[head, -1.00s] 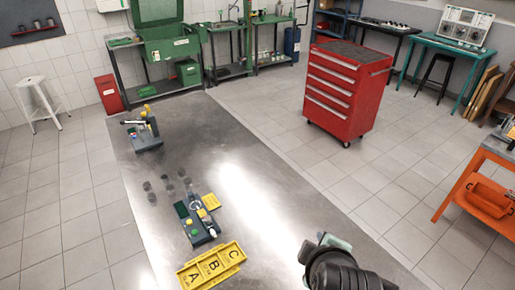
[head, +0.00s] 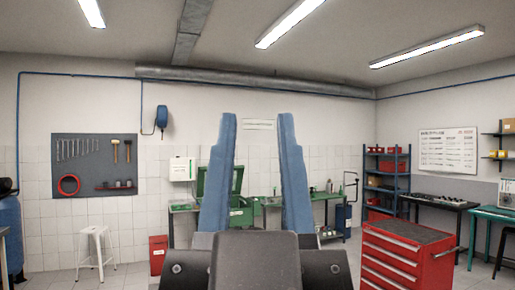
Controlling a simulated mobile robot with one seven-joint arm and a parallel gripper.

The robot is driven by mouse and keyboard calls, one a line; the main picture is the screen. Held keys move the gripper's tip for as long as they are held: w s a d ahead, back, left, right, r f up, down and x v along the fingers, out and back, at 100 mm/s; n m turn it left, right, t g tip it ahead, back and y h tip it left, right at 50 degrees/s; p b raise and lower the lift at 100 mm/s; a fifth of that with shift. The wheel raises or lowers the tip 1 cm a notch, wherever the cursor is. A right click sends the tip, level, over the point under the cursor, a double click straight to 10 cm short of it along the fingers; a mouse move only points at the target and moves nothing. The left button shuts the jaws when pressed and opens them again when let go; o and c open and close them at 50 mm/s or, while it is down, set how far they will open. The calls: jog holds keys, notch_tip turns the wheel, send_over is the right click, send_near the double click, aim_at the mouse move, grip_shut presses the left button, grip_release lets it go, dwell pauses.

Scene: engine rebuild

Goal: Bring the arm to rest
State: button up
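My gripper (head: 257,120) stands large and upright in the middle of the head view, close to the camera. Its two long blue fingers point up and are spread well apart. Nothing is held between them; only the far wall and a green bench show through the gap. My dark wrist fills the bottom centre of the view and hides part of the room behind it. The metal worktable and its parts are not in this view.
A red tool cabinet (head: 402,258) stands at the lower right. Behind are green benches (head: 185,208), a blue shelf rack (head: 387,180) and dark and teal tables at right. A white stool (head: 97,246) and red box (head: 158,254) stand at left. No obstacle touches the gripper.

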notch_tip(320, 180, down, 12)
jog(key=b, duration=1.1)
jog(key=shift+r, duration=0.2)
